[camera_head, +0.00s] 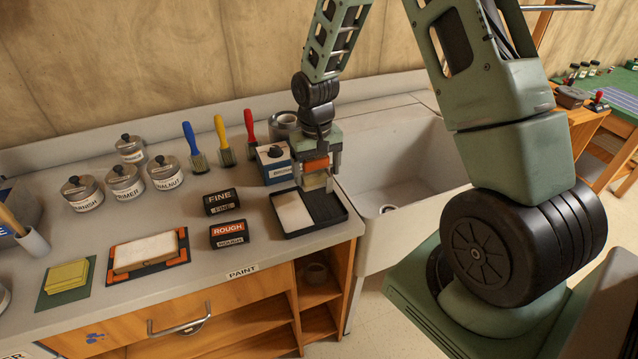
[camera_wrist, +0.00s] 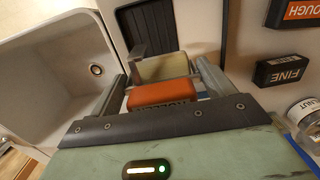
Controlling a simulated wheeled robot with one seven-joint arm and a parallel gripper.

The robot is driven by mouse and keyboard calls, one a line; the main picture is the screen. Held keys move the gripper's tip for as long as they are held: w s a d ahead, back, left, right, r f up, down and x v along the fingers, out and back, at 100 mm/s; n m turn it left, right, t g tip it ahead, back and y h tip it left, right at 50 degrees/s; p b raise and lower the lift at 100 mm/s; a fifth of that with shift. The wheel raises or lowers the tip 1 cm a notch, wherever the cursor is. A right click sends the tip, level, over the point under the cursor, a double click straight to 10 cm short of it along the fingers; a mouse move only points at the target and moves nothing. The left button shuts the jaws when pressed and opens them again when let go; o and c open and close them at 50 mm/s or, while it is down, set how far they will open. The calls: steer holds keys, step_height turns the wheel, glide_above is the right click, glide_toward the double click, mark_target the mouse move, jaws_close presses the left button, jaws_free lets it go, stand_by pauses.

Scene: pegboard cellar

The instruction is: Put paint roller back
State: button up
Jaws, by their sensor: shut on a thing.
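The paint roller, an orange block labelled ROLLER (camera_head: 316,163) with a cream lower part, is between the fingers of my gripper (camera_head: 317,179). My gripper is shut on it, pointing down. The roller also shows in the wrist view (camera_wrist: 163,93), with its cream part beyond the orange. A black paint tray (camera_head: 328,209) lies on the counter, with a white pad at its left and a dark ridged area at its right. The roller is over the back of the ridged area. Whether it touches the tray cannot be told. The tray also shows in the wrist view (camera_wrist: 155,28).
A white and blue box (camera_head: 275,165) stands close left of my gripper. A deep sink (camera_head: 400,165) is at the right. FINE (camera_head: 221,202) and ROUGH (camera_head: 229,234) blocks, brushes (camera_head: 221,140) and lidded tins (camera_head: 124,182) stand at the left.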

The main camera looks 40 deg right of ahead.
mark_target(317, 175)
steer(key=shift+f+p, duration=0.45)
steer(key=shift+f, duration=1.85)
